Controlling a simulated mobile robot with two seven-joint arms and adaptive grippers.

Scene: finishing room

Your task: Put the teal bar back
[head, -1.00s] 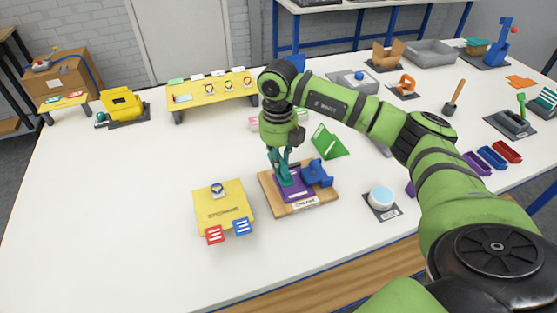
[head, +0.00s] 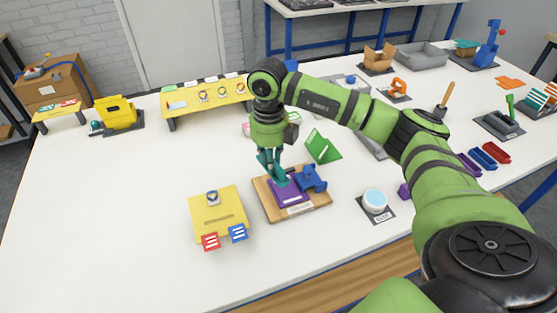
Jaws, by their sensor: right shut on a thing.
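My right gripper (head: 270,163) points down over a wooden board (head: 310,205) in the middle of the table. It is shut on a small teal piece, apparently the teal bar (head: 279,178). The teal fingers and the bar blend together, so the bar's outline is hard to make out. The bar is over or at the back edge of a purple plate (head: 290,192) on the board; contact cannot be told. A blue clamp-like block (head: 313,178) stands on the board, right of the plate. My left gripper is not in view.
A yellow box (head: 217,207) with red and blue tags stands left of the board. A light-blue round button (head: 375,200) sits to the right. A green angled piece (head: 323,148) is behind. Coloured trays (head: 483,157) lie far right; the table's left front is clear.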

